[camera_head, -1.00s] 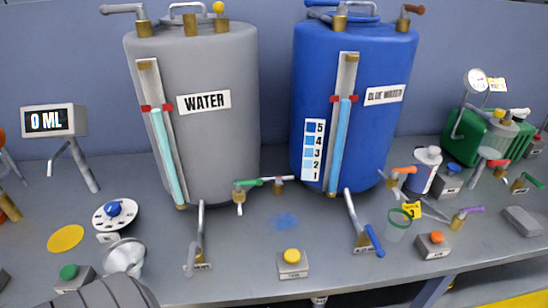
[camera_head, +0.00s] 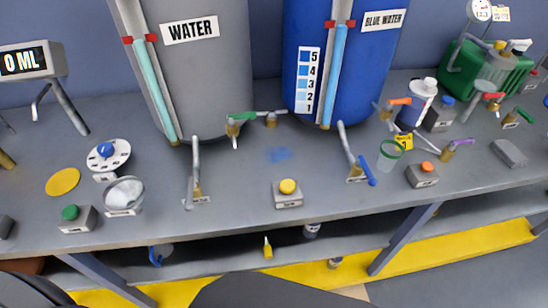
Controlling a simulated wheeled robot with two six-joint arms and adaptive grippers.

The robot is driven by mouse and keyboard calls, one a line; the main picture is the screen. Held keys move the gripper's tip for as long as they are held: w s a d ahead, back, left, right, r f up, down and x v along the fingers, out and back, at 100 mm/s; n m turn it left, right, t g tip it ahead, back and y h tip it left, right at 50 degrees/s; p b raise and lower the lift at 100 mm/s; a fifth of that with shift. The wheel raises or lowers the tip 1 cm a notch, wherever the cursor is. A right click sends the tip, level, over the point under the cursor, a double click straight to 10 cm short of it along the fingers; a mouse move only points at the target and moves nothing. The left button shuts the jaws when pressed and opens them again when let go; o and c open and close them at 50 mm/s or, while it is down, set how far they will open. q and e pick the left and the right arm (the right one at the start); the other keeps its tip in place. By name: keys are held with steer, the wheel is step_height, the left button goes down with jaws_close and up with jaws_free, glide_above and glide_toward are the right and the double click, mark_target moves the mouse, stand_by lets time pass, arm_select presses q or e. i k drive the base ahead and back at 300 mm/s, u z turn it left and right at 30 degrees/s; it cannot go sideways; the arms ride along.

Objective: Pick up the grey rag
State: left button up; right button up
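A flat grey block-shaped piece (camera_head: 510,153), which looks like the folded grey rag, lies on the right part of the grey workbench (camera_head: 240,222), near its front edge. Its cloth texture is too small to make out. Nothing touches it from above. Neither of my grippers can be made out in the head view. Dark rounded parts, likely of my own body, show at the bottom left and bottom middle, well away from the grey piece.
The grey WATER tank (camera_head: 205,85) and BLUE WATER tank (camera_head: 355,60) stand at the back. A box with an orange button (camera_head: 423,174) and a green-rimmed cup (camera_head: 390,155) are left of the grey piece. A blue stain (camera_head: 279,155) marks the bench. A lower shelf holds small items.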

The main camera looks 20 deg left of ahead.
mark_target(508, 152)
steer(key=z, duration=2.5)
steer(key=i, duration=4.4)
steer(key=u, duration=5.2)
